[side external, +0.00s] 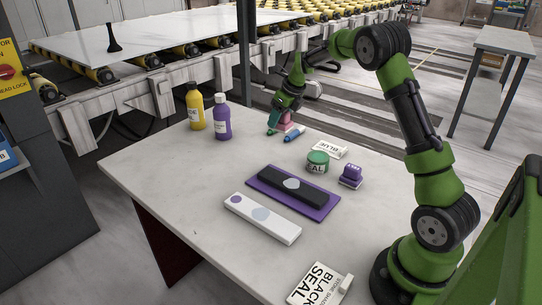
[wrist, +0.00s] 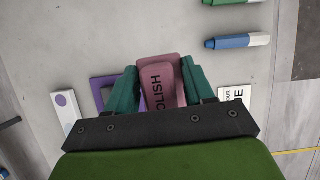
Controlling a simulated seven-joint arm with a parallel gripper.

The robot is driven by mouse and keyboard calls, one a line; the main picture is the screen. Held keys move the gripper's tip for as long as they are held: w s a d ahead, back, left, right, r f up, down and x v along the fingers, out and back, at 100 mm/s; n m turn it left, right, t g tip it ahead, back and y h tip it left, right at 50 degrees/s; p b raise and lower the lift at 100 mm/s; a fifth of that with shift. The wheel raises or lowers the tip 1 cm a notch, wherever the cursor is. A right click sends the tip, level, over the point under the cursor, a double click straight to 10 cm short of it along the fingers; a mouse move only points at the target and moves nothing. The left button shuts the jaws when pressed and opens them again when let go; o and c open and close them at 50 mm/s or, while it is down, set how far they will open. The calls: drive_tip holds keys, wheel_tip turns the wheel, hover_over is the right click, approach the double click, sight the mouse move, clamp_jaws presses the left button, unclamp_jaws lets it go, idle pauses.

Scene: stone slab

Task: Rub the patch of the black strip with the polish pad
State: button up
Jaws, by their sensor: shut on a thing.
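The pink polish pad (wrist: 158,78), lettered "OLISH" where it shows, is held between the teal fingers of my gripper (wrist: 160,88). In the side view my gripper (side external: 279,122) is at the far edge of the slab, with a little of the pink pad (side external: 287,122) showing. I cannot tell whether the pad touches the slab. The black strip (side external: 309,194) lies on a purple mat (side external: 263,186) mid-slab, nearer the side camera than my gripper. Its pale grey patch (side external: 291,184) is uncovered near the strip's middle.
A white strip (side external: 272,228) with a purple dot and grey patch lies in front of the mat. A blue marker (side external: 294,133) lies beside my gripper. Yellow (side external: 194,108) and purple (side external: 222,121) bottles stand left.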

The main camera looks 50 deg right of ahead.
drive_tip(key=s+a+r, duration=0.1)
drive_tip(key=s+a, duration=0.6)
drive_tip(key=a, duration=0.5)
drive_tip(key=shift+m, duration=0.3)
drive_tip(key=shift+s+d+f, duration=0.1)
drive_tip(key=shift+s+f, duration=0.25)
drive_tip(key=shift+f, duration=0.9)
drive_tip(key=shift+s+d+f, duration=0.1)
drive_tip(key=shift+s+f, duration=0.25)
drive_tip(key=shift+f, duration=0.9)
drive_tip(key=shift+s+f, duration=0.35)
drive_tip(key=shift+f, duration=0.9)
drive_tip(key=shift+f, duration=1.05)
